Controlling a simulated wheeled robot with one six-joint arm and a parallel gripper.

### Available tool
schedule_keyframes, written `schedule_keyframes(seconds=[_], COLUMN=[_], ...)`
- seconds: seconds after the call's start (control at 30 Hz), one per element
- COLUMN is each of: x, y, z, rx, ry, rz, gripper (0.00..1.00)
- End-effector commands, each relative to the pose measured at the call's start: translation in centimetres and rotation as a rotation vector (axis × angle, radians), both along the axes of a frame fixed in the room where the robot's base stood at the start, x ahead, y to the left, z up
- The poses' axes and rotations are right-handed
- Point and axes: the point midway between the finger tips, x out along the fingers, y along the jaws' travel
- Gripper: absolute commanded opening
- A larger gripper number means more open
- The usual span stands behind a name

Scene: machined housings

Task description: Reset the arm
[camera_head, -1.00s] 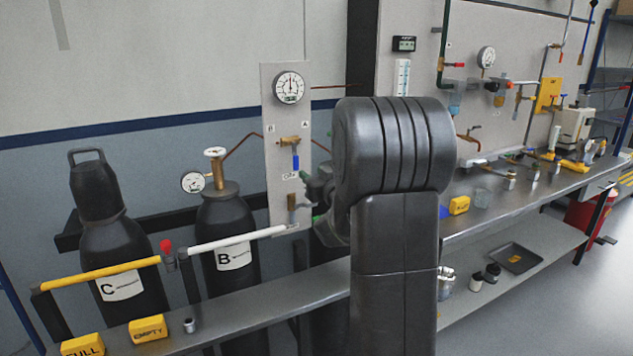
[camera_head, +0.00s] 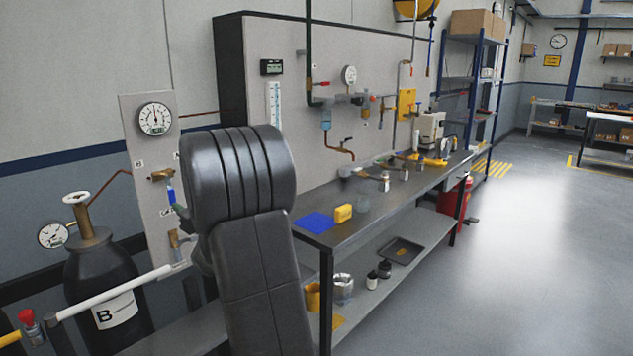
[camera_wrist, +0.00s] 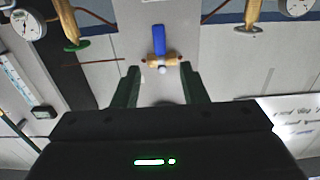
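My gripper (camera_wrist: 158,88) shows in the wrist view with its two dark green fingers apart and nothing between them. Past the fingertips is a brass valve (camera_wrist: 163,62) with a blue handle (camera_wrist: 158,40), apart from them as far as I can tell. The same blue-handled valve (camera_head: 163,176) shows there on a grey panel (camera_head: 134,135), just left of my arm, below a round gauge (camera_head: 155,118).
Gas cylinder B (camera_head: 103,285) stands at the lower left behind a white bar (camera_head: 115,290). A workbench (camera_head: 395,215) runs back to the right, with a blue mat (camera_head: 314,222) and a yellow block (camera_head: 343,213). The floor (camera_head: 540,260) at right is clear.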

Motion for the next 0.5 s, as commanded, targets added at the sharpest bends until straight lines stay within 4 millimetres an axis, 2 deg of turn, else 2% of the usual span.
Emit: schedule_keyframes(seconds=[0.5], x=[6.1], y=[7.2], z=[0.1], rx=[-0.001], ry=[0.001], rz=[0.001], gripper=[0.39])
